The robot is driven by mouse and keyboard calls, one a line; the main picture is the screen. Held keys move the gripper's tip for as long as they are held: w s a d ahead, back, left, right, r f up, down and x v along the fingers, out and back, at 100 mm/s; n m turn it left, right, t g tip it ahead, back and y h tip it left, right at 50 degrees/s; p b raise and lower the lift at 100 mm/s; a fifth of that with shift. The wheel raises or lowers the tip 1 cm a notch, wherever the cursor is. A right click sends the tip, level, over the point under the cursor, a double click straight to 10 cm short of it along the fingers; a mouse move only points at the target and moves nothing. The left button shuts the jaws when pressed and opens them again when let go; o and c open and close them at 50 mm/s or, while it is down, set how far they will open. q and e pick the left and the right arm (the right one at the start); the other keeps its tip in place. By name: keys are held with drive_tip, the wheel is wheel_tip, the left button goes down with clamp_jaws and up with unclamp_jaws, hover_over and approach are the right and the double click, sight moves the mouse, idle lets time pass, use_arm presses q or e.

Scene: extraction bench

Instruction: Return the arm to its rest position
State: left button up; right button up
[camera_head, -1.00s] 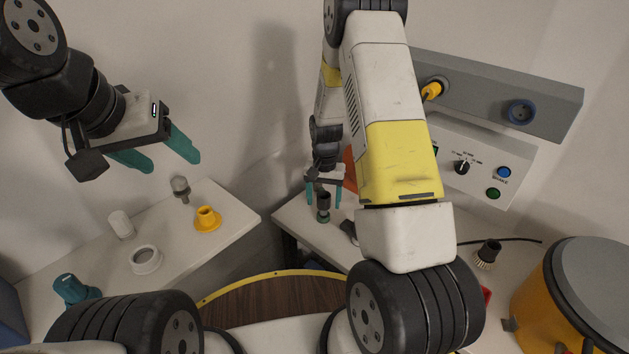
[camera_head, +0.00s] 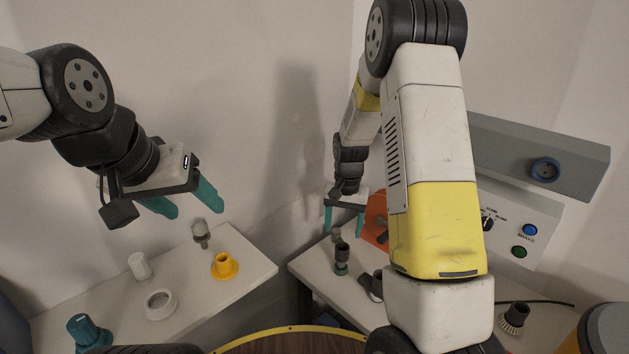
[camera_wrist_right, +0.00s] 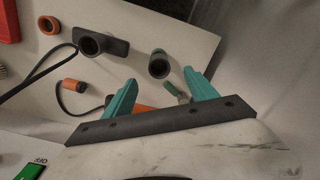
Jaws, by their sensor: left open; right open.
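My left gripper (camera_head: 186,199) hangs in the air above the left bench, its teal fingers apart and empty. My right gripper (camera_head: 345,220) is above the back of the right bench, fingers apart, with nothing between them. In the right wrist view its two teal fingers (camera_wrist_right: 161,99) are spread above the bench. The right arm's own links hide part of the right bench in the head view.
The left bench holds a yellow flanged piece (camera_head: 224,266), a white ring (camera_head: 160,304), a white cylinder (camera_head: 139,266), a grey knobbed piece (camera_head: 200,234) and a teal fitting (camera_head: 88,335). A control box (camera_head: 524,226) is on the right wall. A brush (camera_head: 514,318) stands at right.

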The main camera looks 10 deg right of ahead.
drive_tip(key=s+r+n+t, duration=0.1)
drive_tip(key=s+r, duration=0.2)
drive_tip(key=r, duration=0.3)
drive_tip(key=s+a+r+t+y, duration=0.1)
drive_tip(key=s+r, duration=0.1)
drive_tip(key=r, duration=0.4)
drive_tip(key=s+r+n+t, duration=0.1)
drive_tip(key=s+r, duration=0.2)
drive_tip(key=r, duration=0.3)
drive_tip(key=s+r+n+t, duration=0.1)
drive_tip(key=s+r, duration=0.3)
drive_tip(key=s, duration=0.4)
drive_tip(key=s+a+r+n+t+y, duration=0.1)
drive_tip(key=s+r, duration=0.3)
drive_tip(key=s, duration=0.4)
drive_tip(key=shift+r+n+t, duration=0.3)
drive_tip(key=shift+n+t, duration=0.1)
drive_tip(key=shift+t, duration=0.1)
